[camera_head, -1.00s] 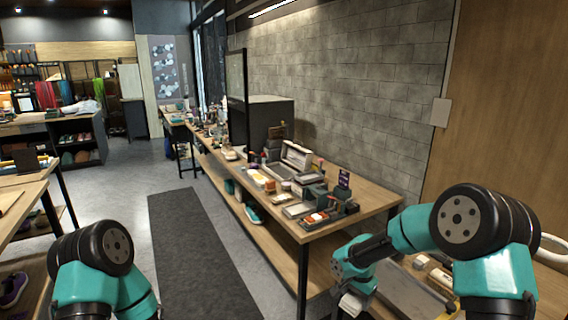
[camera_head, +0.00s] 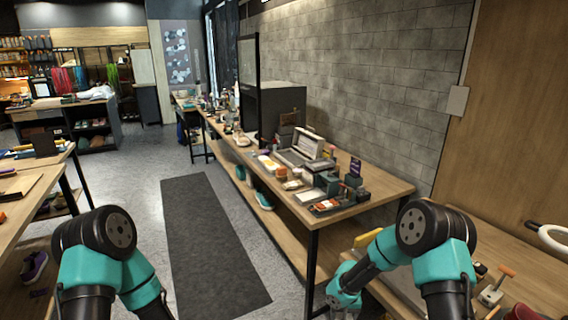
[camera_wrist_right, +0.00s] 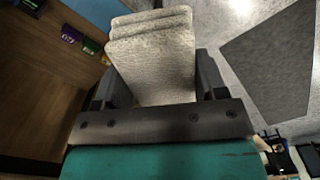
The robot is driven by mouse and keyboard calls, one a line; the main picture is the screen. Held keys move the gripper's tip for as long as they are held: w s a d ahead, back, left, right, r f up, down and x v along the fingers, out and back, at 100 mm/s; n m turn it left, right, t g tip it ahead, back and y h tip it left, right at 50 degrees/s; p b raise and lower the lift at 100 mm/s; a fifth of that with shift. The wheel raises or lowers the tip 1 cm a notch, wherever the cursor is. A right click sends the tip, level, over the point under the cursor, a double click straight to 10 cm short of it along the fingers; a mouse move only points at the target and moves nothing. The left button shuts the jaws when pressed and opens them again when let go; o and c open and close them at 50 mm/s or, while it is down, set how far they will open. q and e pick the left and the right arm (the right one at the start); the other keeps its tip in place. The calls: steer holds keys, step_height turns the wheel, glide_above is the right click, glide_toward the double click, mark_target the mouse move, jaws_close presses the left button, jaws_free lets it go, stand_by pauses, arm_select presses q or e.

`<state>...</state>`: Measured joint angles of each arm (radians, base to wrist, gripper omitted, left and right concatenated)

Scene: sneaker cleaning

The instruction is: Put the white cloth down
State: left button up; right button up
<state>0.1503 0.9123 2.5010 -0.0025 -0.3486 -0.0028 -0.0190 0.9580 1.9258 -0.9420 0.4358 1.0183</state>
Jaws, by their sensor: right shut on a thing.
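The white cloth (camera_wrist_right: 152,62) is a folded, off-white stack with a rough towel-like surface. It shows in the right wrist view between the two dark fingers of my right gripper (camera_wrist_right: 160,78), which is shut on it. Beyond the cloth in that view are a wooden surface on the left and the grey floor on the right. In the head view my right gripper (camera_head: 345,302) is low in the picture, by the near end of the long wooden table. I cannot make out the cloth clearly there. My left arm comes in at the lower left, and its gripper is out of view.
The long wooden table (camera_head: 385,190) holds a tray (camera_head: 338,204), boxes and many small items. A wooden bench (camera_head: 540,290) at the lower right carries an orange-handled tool (camera_head: 496,287). A dark mat (camera_head: 208,245) lies on open floor. Another table (camera_head: 25,190) stands left.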

steer(key=shift+s+f+n, duration=0.25)
steer(key=shift+f+n, duration=0.45)
steer(key=shift+f, duration=0.45)
